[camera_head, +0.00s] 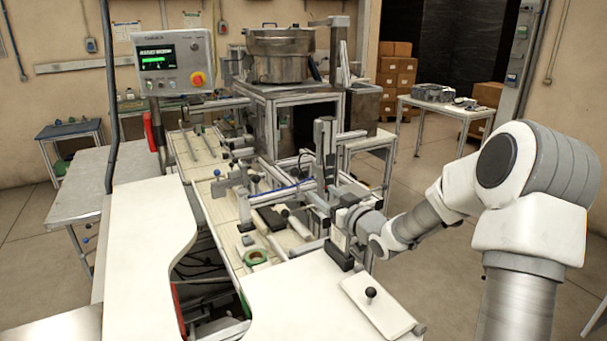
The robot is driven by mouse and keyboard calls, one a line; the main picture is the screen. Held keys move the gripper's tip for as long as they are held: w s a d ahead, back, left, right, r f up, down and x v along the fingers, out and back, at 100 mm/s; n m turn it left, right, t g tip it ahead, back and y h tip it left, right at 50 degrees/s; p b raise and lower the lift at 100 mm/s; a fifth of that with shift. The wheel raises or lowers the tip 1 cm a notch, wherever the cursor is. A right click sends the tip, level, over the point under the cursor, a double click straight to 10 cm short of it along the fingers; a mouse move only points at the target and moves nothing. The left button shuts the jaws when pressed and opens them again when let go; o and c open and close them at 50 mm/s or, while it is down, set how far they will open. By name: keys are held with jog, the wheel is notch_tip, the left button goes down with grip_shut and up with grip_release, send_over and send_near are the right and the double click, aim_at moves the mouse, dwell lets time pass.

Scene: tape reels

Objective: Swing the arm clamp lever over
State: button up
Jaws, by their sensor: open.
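My gripper (338,246) is at the right side of the machine bench, low beside the metal frame. It is open, and its fingers are small and partly merged with the dark parts around them. The upright metal column (326,150) of the mechanism stands just behind it. I cannot single out the arm clamp lever among the rods and brackets there; my gripper and wrist cover part of that area. I cannot tell whether my gripper touches anything. A short black ball knob (370,293) stands on a white plate (385,312) in front of my gripper.
A green-rimmed tape reel (256,257) lies on the bench left of my gripper. A control panel (172,62) with a lit screen stands at the back left, and a steel bowl (281,55) sits at the back. The white front top (145,225) is mostly clear.

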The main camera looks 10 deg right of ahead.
aim_at(298, 174)
jog(key=x, duration=0.5)
jog(key=p+x, duration=0.1)
jog(key=x, duration=0.5)
jog(key=p+x, duration=0.1)
jog(key=x, duration=0.5)
jog(key=shift+w+d+f, duration=0.15)
jog(key=shift+w+d, duration=0.05)
jog(key=shift+d, duration=0.05)
grip_shut()
dwell(1.1)
